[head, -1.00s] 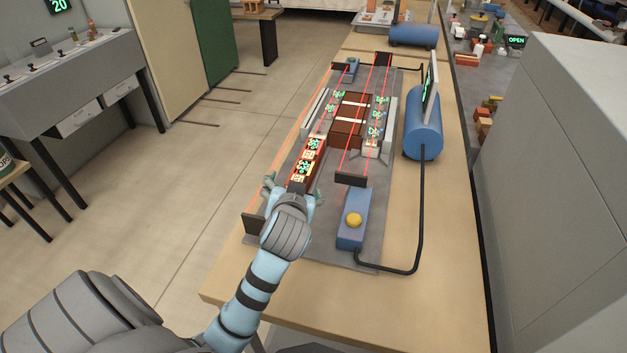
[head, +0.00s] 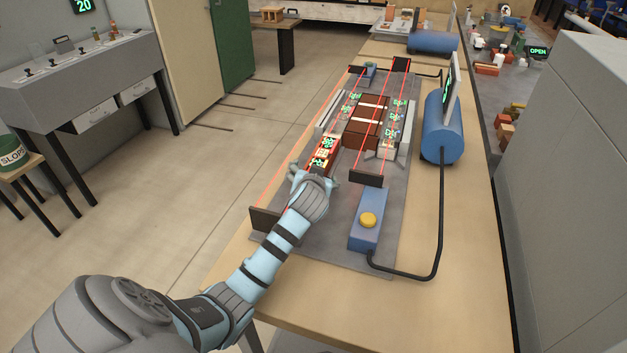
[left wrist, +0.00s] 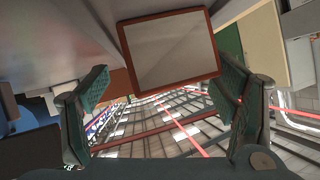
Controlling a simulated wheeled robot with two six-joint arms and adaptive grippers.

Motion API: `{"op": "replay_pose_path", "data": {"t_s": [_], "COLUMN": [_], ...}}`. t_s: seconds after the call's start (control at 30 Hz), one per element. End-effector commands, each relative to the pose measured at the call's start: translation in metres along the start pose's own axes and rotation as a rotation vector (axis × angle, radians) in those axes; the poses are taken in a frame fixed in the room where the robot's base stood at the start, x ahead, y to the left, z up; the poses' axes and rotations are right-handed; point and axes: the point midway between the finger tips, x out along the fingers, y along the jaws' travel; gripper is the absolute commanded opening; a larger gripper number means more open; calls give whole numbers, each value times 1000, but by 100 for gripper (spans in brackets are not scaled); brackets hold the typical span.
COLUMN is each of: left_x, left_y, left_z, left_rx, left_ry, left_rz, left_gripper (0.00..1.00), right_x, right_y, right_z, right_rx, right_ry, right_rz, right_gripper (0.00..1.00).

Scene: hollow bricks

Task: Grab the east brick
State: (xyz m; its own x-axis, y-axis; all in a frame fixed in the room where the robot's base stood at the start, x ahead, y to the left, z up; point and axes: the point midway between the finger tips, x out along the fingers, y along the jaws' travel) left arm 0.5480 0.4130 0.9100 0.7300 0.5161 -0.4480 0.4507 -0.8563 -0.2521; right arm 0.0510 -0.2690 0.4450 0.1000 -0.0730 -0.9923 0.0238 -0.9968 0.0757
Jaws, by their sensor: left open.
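A long, narrow red-brown brick (head: 318,161) with lit green markings lies on the left side of the grey plate in the head view. My left gripper (head: 315,176) is at its near end, fingers spread. In the left wrist view, a brown-rimmed rectangular end (left wrist: 170,48) with a pale grey face, apparently that brick's, is ahead of and above the gap between my open left fingers (left wrist: 163,112). I cannot tell whether they touch it. Two larger dark brown bricks (head: 362,136) with white bands lie mid-plate. No label shows which brick is east. My right gripper is out of view.
Red beams run along the grey plate (head: 330,245) between dark posts (head: 366,179). A blue box with a yellow button (head: 368,221) stands at the near right. A blue tank (head: 441,130) with a black hose stands to the right. The near wooden table (head: 300,310) is clear.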

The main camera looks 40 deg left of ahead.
Motion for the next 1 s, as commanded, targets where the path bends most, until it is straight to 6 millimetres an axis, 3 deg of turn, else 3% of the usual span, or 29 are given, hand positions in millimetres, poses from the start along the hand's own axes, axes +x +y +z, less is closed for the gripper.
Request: {"op": "replay_pose_path", "data": {"t_s": [0.23,0.7,1.0], "left_x": [5,5,1], "left_y": [0,0,-3], "left_z": [0,0,-9], "left_rx": [-1,0,0], "left_ry": [1,0,4], "left_rz": [1,1,-1], "left_gripper": [78,3,0], "right_x": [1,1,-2], "right_y": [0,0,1], "right_z": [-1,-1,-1], "right_rx": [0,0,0], "right_ry": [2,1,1], "right_rz": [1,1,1], "right_gripper": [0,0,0]}}
